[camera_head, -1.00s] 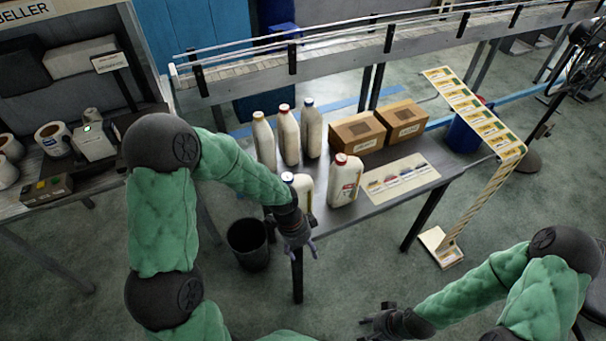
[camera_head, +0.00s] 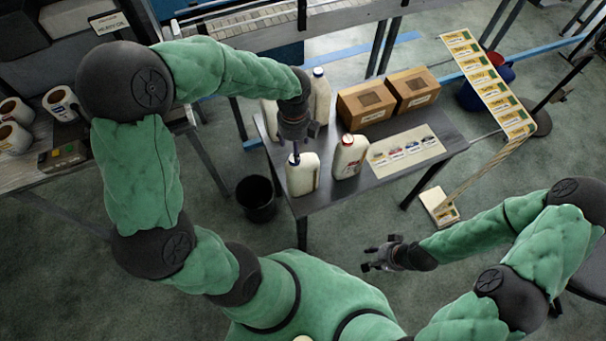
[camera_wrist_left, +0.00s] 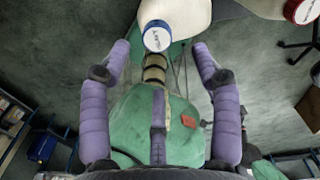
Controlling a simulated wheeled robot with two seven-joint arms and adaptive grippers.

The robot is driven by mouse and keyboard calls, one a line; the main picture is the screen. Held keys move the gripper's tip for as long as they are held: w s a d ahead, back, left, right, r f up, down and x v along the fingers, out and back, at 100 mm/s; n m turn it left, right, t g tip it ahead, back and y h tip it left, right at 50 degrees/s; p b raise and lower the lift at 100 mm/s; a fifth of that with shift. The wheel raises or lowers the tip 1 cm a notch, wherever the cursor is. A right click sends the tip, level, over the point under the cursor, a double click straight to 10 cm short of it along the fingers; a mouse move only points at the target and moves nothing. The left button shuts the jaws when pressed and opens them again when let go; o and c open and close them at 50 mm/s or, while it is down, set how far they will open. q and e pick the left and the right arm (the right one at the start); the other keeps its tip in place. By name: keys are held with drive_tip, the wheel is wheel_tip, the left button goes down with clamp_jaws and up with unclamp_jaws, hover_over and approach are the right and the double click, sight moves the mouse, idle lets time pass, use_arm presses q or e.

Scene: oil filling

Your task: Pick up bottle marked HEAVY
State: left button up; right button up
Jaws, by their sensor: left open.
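A white bottle (camera_head: 302,180) with a blue cap stands upright at the table's front edge. My left gripper (camera_head: 298,143) is open just above it. In the left wrist view the bottle's blue cap (camera_wrist_left: 157,36) lies near the open fingertips of the left gripper (camera_wrist_left: 161,48); its lettering is too small to read. A red-capped bottle (camera_head: 348,158) stands to the right, and its cap also shows in the left wrist view (camera_wrist_left: 303,10). Another blue-capped bottle (camera_head: 319,98) stands behind, partly hidden by my left arm. My right gripper (camera_head: 378,257) is open and empty, away from the table.
Two cardboard boxes (camera_head: 364,104) stand at the table's back. A label sheet (camera_head: 407,148) lies on the right of the table (camera_head: 372,188). A black bin (camera_head: 256,197) stands on the floor at left. A conveyor (camera_head: 270,28) runs behind.

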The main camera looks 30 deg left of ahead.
use_arm(q)
drive_tip(key=b, duration=0.1)
hover_over(302, 173)
drive_tip(key=w+a, duration=0.1)
drive_tip(key=a, duration=0.2)
drive_tip(key=shift+d+f, duration=0.1)
drive_tip(key=shift+f, duration=3.4)
drive_tip(key=shift+r, duration=0.1)
clamp_jaws()
